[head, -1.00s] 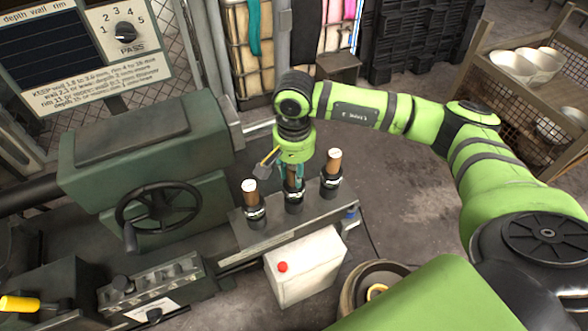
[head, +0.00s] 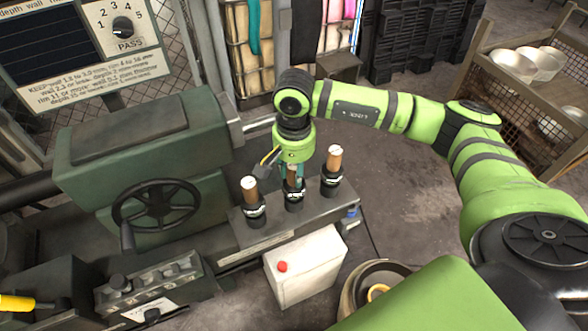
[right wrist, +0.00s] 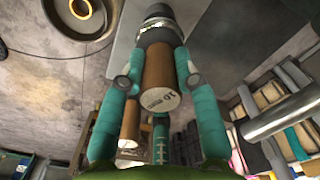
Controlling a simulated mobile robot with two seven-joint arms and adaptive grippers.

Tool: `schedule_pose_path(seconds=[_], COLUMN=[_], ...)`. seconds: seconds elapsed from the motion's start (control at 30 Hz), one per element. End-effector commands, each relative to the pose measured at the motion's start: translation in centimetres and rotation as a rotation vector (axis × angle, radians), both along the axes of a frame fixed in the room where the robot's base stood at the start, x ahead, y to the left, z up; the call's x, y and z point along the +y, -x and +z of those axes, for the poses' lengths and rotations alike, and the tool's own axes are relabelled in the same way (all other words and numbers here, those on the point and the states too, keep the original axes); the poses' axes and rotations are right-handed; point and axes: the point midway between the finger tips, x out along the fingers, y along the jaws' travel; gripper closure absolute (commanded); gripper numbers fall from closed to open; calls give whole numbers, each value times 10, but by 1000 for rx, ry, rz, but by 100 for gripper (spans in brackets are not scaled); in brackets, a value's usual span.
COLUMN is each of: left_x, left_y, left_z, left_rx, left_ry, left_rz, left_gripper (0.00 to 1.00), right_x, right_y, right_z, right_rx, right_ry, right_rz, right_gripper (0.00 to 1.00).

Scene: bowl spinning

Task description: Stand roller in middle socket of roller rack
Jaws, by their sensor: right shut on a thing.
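The roller rack (head: 268,229) is a grey plate with three dark sockets in a row. My right gripper (head: 293,174) points down over the middle socket (head: 294,203) and is shut on a brown roller (head: 292,184). The right wrist view shows this roller (right wrist: 158,82) between the teal finger pads, with its far end at a dark socket (right wrist: 160,30). I cannot tell whether it is fully seated. Another roller (head: 250,189) stands in the left socket and another (head: 334,160) in the right socket. My left gripper is not in view.
A green machine with a handwheel (head: 157,213) stands left of the rack. A white box with a red cap (head: 304,268) is in front of it. A round container (head: 365,290) sits beside the box. A shelf with metal bowls (head: 525,65) stands at the right.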

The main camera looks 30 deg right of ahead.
Motion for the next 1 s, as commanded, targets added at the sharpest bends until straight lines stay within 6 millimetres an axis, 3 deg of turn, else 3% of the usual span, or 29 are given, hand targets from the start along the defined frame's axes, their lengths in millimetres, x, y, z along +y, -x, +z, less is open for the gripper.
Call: schedule_pose_path(seconds=[0.2, 0.23, 0.27, 0.3, 0.67, 0.83, 1.0], left_x=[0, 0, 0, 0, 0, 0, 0], left_y=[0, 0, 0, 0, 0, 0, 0], left_z=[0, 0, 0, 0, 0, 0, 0], left_rx=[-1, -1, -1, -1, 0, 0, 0], left_ry=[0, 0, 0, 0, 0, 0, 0], left_rz=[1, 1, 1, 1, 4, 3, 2], left_gripper=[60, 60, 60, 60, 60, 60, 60], right_x=[0, 0, 0, 0, 0, 0, 0], right_y=[-1, -1, -1, -1, 0, -1, -1], right_z=[1, 1, 1, 1, 3, 26, 63], right_rx=[-3, -3, -3, -3, 0, -5, -6], right_ry=[0, 0, 0, 0, 0, 0, 0], right_rz=[0, 0, 0, 0, 0, 1, 1], right_gripper=[100, 56, 44, 41, 41, 41, 41])
